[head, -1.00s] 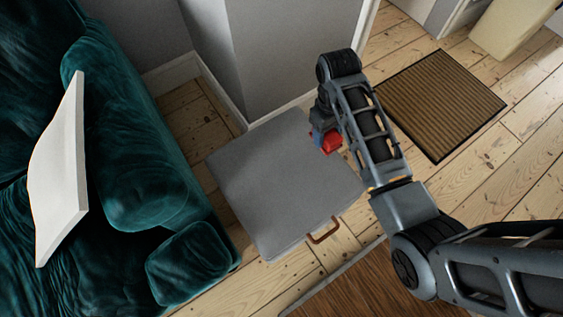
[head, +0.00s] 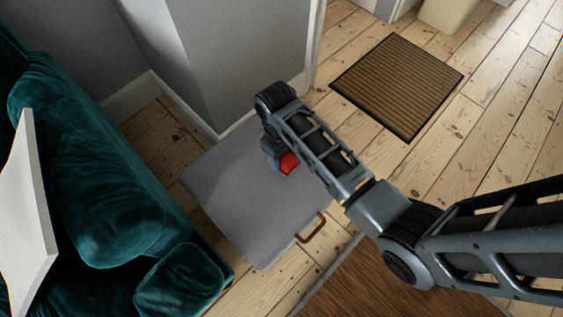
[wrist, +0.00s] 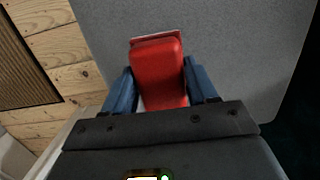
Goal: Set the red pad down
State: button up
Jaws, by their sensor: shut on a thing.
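The red pad (wrist: 158,72) is between the two blue fingers of my gripper (wrist: 163,88) in the wrist view. The gripper is shut on it. In the head view the red pad (head: 289,163) shows only in part below my arm, and the gripper (head: 273,158) is mostly hidden by the wrist. Both are over the grey flat top of a box-like piece (head: 240,205) with a brown handle. I cannot tell whether the pad touches that grey surface.
A grey wall corner (head: 230,60) rises behind the grey top. A brown ribbed doormat (head: 397,85) lies on the floorboards at the upper right. Most of the grey top is clear.

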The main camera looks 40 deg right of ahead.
aim_at(282, 162)
jog(key=shift+w+a+f, duration=0.15)
jog(key=shift+a+f, duration=0.1)
jog(key=shift+f, duration=0.15)
jog(key=shift+f+b, duration=0.8)
jog(key=shift+f, duration=0.95)
jog(key=shift+f, duration=0.15)
jog(key=o, duration=0.9)
jog(key=shift+o, duration=0.2)
jog(key=r+p, duration=0.1)
jog(key=r, duration=0.3)
jog(key=w+r+p, duration=0.1)
jog(key=r, duration=0.3)
jog(key=r+p, duration=0.1)
jog(key=r, duration=0.3)
jog(key=shift+w+r+p, duration=0.15)
jog(key=shift+w+p, duration=0.05)
jog(key=shift+p, duration=0.1)
